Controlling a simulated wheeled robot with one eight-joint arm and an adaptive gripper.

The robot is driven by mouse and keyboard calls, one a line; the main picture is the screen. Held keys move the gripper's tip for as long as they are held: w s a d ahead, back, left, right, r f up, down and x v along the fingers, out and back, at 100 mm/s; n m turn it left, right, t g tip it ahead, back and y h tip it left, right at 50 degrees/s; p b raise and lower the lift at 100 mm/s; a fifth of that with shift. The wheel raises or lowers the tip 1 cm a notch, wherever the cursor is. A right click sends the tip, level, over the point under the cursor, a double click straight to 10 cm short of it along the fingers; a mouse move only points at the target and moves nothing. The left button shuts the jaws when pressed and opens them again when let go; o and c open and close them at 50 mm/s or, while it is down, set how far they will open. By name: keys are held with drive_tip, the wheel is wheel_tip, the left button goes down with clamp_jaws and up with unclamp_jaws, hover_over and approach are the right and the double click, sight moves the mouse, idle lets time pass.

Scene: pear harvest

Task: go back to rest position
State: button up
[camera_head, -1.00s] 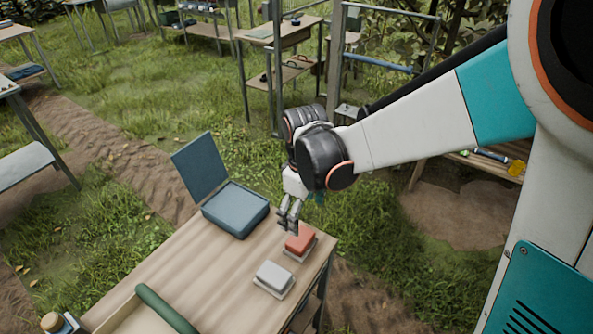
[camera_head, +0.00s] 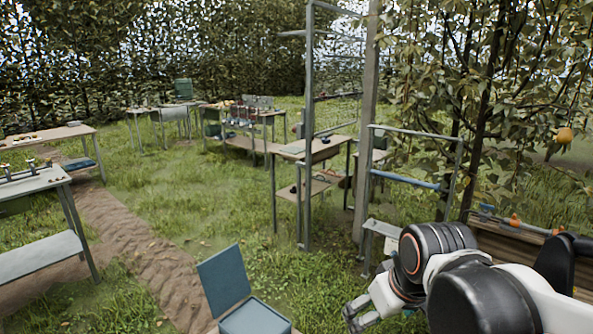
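My gripper (camera_head: 354,318) shows at the bottom of the head view, to the right of the blue box, with my folded arm behind it on the right. It hangs over the grass, apart from the box. Its fingertips are small and partly cut off by the lower edge, so I cannot tell whether they are open or shut. I see nothing held in it. The blue box (camera_head: 254,320) has its lid (camera_head: 224,280) raised, and its lower part is cut off by the frame.
A metal frame with shelves (camera_head: 312,170) stands at the centre. A work table (camera_head: 40,182) stands at the left, and more tables (camera_head: 245,112) stand farther back. A pear tree with a yellow pear (camera_head: 564,135) is at the right. Grass and a dirt path (camera_head: 130,240) lie open between.

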drive_tip(key=s+d+m+t+h, duration=0.1)
drive_tip(key=s+d+m, duration=0.3)
drive_tip(key=s, duration=0.4)
drive_tip(key=shift+s+d+r+t+p, duration=0.2)
drive_tip(key=shift+s+d+t+p, duration=0.15)
drive_tip(key=shift+d+t, duration=0.2)
idle(0.3)
